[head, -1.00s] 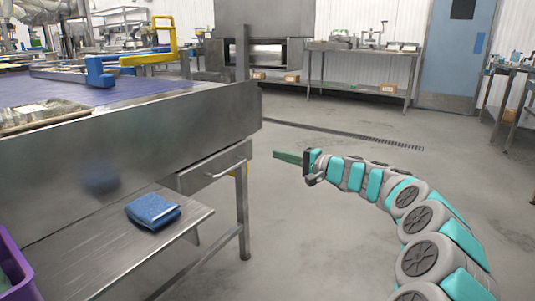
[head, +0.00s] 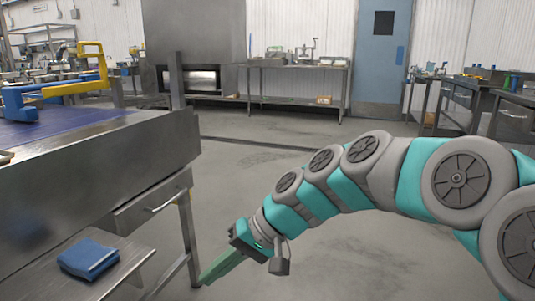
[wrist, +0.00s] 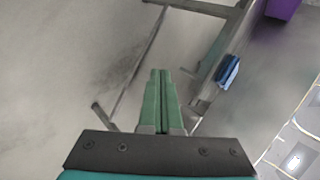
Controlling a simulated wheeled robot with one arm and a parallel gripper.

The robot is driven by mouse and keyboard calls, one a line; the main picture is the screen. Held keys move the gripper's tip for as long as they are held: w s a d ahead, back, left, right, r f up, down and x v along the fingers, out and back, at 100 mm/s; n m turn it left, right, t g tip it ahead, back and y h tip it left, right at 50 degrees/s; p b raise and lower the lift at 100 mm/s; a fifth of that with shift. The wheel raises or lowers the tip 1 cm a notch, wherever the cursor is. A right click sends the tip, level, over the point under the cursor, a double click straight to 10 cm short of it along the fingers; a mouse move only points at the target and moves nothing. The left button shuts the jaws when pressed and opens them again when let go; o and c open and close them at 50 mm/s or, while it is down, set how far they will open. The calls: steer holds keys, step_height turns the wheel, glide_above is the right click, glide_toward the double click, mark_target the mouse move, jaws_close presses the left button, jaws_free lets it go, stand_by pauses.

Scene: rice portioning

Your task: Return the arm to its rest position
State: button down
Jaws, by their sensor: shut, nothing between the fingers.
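My gripper (head: 222,266) hangs low at the end of my arm in the head view, pointing down and to the left over the floor, in front of the table leg. Its green fingers (wrist: 158,100) are closed together in the wrist view, with nothing between them. My arm curves in from the right side of the head view.
A steel table (head: 95,165) with a drawer (head: 150,200) stands at the left. A folded blue cloth (head: 88,259) lies on its lower shelf; it also shows in the wrist view (wrist: 228,71). Open floor (head: 350,250) lies right of the table. Steel benches (head: 300,68) stand behind.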

steer(key=s+d+f+m+h+p, duration=0.1)
steer(key=s+d+f+h, duration=0.3)
steer(key=s+d, duration=0.6)
steer(key=s+d+f+m+h+p, duration=0.1)
steer(key=s+d+f+h, duration=0.4)
steer(key=s+d, duration=0.6)
steer(key=d+f, duration=0.1)
steer(key=d, duration=0.3)
steer(key=shift+m+g, duration=0.3)
